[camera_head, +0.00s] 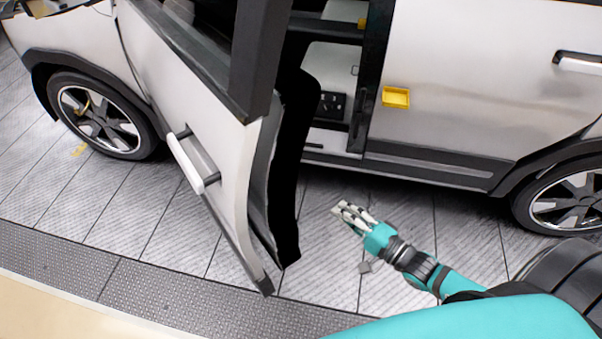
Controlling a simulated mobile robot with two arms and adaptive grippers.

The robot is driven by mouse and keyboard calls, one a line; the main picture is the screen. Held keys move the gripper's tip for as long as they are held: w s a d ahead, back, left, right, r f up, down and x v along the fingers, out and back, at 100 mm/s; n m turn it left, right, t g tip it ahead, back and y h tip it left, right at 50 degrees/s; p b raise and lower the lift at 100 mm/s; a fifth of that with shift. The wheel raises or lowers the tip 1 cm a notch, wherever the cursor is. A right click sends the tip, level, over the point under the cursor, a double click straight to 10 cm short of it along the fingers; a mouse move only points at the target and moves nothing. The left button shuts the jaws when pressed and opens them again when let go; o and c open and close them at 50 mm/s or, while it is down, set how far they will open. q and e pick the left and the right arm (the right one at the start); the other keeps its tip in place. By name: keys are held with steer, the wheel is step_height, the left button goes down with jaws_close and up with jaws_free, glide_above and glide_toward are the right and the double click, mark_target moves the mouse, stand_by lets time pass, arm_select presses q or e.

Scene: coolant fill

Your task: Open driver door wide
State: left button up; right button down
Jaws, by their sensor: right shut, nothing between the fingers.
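The driver door (228,163) of a white car stands partly open, swung out from the body toward me. Its white handle (192,163) is on the outer face, and the dark inner panel (290,170) faces right. My right gripper (342,209) is to the right of the door's free edge, apart from it, over the tiled floor. Its fingers are shut and empty. The door opening (330,100) shows dark trim inside. My left gripper is not in view.
The rear door (470,80) is closed, with a yellow piece (396,97) on its front part and a white handle (580,62). The front wheel (100,115) and rear wheel (568,200) rest on the tiles. A beige surface (60,315) lies at the lower left.

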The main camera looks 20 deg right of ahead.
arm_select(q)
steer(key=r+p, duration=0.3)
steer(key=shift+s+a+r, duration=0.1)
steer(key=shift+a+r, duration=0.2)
arm_select(e)
steer(key=w+a+r+y, duration=0.1)
steer(key=w+a+r, duration=0.3)
steer(key=w+a, duration=0.4)
steer(key=shift+a+r+m, duration=0.4)
steer(key=shift+a, duration=0.3)
steer(key=shift+a, duration=0.15)
